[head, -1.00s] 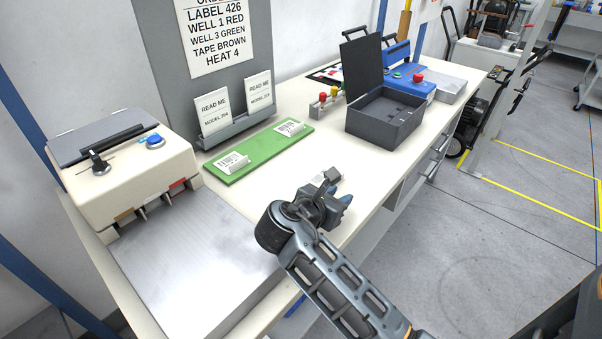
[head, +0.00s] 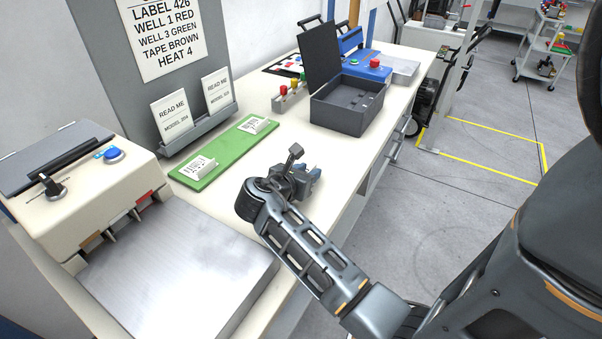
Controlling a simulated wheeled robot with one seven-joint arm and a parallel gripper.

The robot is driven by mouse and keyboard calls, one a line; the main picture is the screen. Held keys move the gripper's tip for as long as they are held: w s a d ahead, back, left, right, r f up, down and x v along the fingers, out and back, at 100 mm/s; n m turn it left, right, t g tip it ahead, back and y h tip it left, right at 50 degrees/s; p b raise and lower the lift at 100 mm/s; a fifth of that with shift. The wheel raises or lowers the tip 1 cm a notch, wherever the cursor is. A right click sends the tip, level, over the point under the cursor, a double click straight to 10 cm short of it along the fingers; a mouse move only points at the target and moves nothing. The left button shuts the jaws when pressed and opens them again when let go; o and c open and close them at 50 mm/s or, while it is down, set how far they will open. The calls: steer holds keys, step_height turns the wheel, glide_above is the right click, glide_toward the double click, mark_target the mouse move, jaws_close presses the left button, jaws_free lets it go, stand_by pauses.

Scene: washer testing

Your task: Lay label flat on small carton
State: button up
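Two white printed labels lie on a green mat (head: 222,152) on the table: a near label (head: 198,167) and a far label (head: 256,125). Each seems to have a raised edge. My gripper (head: 311,178) is above the table, to the right of the mat and clear of both labels. Its fingers are small and partly hidden by its own body, so I cannot tell whether they are open. I see nothing held in it. I cannot pick out a small carton in this view.
An open dark grey box (head: 345,115) with its lid up stands beyond my gripper. A stand with coloured knobs (head: 290,94) is left of it. A cream machine (head: 80,190) and metal plate (head: 180,260) are at the near left. Bare table lies between mat and box.

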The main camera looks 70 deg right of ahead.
steer(key=shift+d, duration=0.1)
jaws_close()
stand_by(0.6)
steer(key=shift+r, duration=0.5)
steer(key=r, duration=0.1)
steer(key=s+r, duration=0.1)
steer(key=r, duration=0.1)
steer(key=shift+s+d+r, duration=0.15)
steer(key=shift+d+r, duration=0.15)
steer(key=shift+r, duration=0.1)
steer(key=s+d+r+p, duration=0.1)
steer(key=s+d+r, duration=0.4)
steer(key=s, duration=0.4)
steer(key=shift+r, duration=0.55)
